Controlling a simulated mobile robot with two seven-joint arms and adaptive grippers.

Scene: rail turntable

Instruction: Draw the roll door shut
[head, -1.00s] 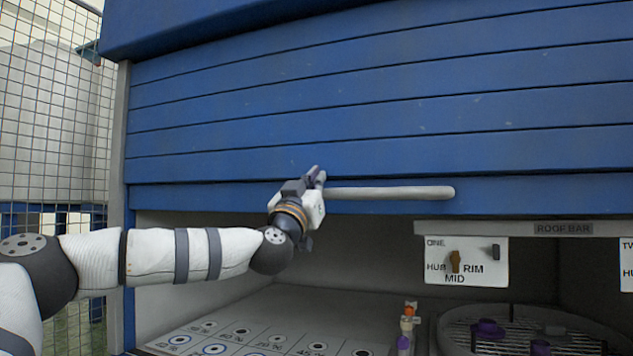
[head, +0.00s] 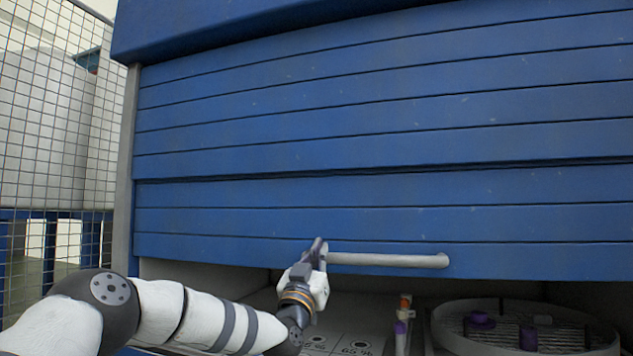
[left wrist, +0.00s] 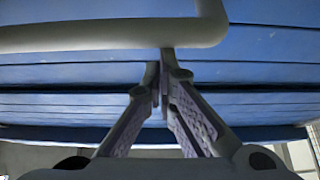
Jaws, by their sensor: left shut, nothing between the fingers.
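The blue slatted roll door (head: 380,145) hangs partly down, with a dark gap under its bottom edge. A grey horizontal bar handle (head: 390,260) is fixed to its lowest slat. My left gripper (head: 318,248) is at the left end of the handle. In the left wrist view its fingers (left wrist: 162,85) are shut with nothing between them, and their tips meet the underside of the handle (left wrist: 110,34) or lie just by it; I cannot tell if they touch. My right gripper is not in view.
Under the door, a round grated turntable (head: 520,328) carries purple pieces. A marked board (head: 335,343) and a small upright stack of coloured parts (head: 403,325) stand left of it. A wire mesh fence (head: 55,140) is at the far left.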

